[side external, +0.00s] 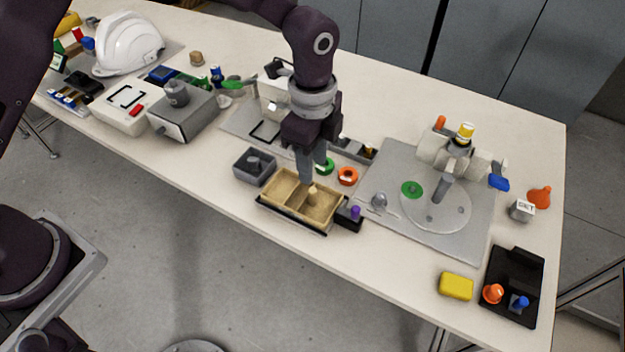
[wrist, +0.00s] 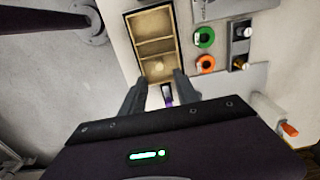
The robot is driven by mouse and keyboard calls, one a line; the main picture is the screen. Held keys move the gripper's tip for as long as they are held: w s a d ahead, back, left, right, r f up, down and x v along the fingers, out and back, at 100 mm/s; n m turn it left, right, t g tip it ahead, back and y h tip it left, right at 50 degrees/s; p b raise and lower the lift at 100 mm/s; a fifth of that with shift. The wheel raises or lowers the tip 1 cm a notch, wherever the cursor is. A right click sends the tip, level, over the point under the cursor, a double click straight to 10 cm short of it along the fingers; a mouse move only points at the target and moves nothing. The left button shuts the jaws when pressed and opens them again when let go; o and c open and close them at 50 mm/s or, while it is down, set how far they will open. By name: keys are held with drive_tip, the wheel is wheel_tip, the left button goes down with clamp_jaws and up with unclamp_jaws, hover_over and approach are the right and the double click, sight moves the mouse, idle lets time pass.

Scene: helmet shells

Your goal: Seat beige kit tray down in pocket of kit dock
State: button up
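The beige kit tray (side external: 276,187) is an open box with dividers and a small beige knob (side external: 312,194). It also shows in the wrist view (wrist: 136,40), with the knob ahead of the fingertips. A dark edge, seemingly the kit dock (side external: 290,228), shows along the tray's front underside. The pocket is hidden by the tray, and I cannot tell whether the tray sits fully down. My gripper (side external: 313,179) points down over the tray, close to the knob. In the wrist view its fingers (wrist: 159,78) are apart with nothing seen clamped between them.
A black block with a purple peg (side external: 354,213) stands right of the tray. A dark grey bin (side external: 255,167) is to its left. Green (side external: 325,166) and orange (side external: 348,176) rings lie behind. A grey plate with a turntable (side external: 435,205) is further right.

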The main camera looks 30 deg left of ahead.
drive_tip(key=shift+r, duration=0.85)
drive_tip(key=shift+a+r, duration=0.1)
drive_tip(key=s+a+r+n+t, duration=0.1)
drive_tip(key=s+a+r+n, duration=0.3)
drive_tip(key=a+r, duration=0.3)
drive_tip(key=s+a+r+n+t, duration=0.2)
drive_tip(key=s+a+r+n, duration=0.25)
drive_tip(key=r, duration=0.55)
drive_tip(key=s+a+r+n+t, duration=0.1)
drive_tip(key=s+a+n, duration=0.3)
drive_tip(key=s, duration=0.4)
drive_tip(key=s+a+r+n+t, duration=0.1)
drive_tip(key=s+a+n, duration=0.2)
drive_tip(key=s+n, duration=0.2)
drive_tip(key=s, duration=0.3)
drive_tip(key=shift+a+t, duration=0.3)
drive_tip(key=shift+a, duration=0.1)
drive_tip(key=shift+w+r+n, duration=0.1)
drive_tip(key=shift+n, duration=0.15)
